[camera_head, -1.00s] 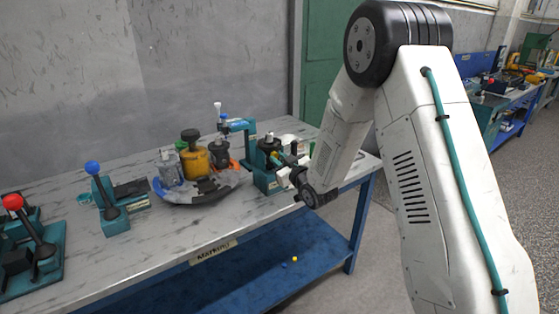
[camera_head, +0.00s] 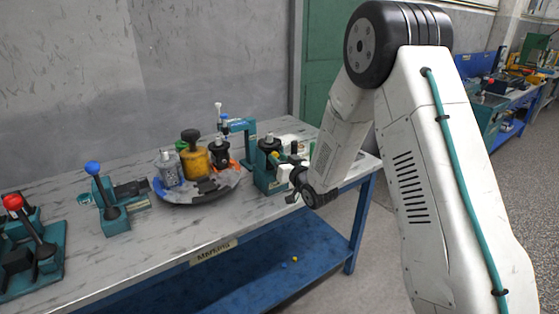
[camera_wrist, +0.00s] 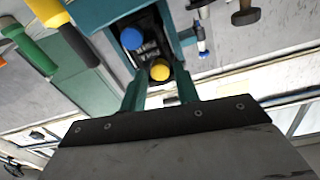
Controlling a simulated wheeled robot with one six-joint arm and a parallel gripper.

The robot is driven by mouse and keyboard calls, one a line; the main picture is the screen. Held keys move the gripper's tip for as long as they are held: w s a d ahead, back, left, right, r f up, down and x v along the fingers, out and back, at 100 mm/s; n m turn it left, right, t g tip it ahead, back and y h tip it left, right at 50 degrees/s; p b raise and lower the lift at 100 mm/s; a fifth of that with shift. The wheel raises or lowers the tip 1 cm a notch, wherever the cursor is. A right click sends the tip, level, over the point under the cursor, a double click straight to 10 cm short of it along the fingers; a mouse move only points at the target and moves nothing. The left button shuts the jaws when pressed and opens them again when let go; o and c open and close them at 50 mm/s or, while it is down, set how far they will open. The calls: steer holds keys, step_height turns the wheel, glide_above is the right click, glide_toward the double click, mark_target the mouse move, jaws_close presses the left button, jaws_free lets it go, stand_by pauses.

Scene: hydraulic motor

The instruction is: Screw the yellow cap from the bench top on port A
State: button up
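A dark motor body (camera_head: 268,144) stands in a teal fixture (camera_head: 264,181) near the bench's right end. In the wrist view, a yellow cap (camera_wrist: 160,70) and a blue cap (camera_wrist: 131,38) sit side by side on it. The yellow one also shows in the head view (camera_head: 275,154). My gripper (camera_wrist: 160,77) has its two teal fingers apart, pointing at the yellow cap. No cap is gripped; the fingers seem just short of it. In the head view my gripper is right of the fixture, partly hidden by my wrist. Port letters are unreadable.
A round tray (camera_head: 205,193) with a yellow canister (camera_head: 195,158) and other parts stands left of the fixture. A blue-knobbed lever (camera_head: 93,168) and a red-knobbed lever (camera_head: 12,202) are further left. The front bench strip is clear. A blue shelf (camera_head: 240,280) runs below.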

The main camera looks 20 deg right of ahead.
steer(key=n, duration=1)
jaws_close()
stand_by(0.4)
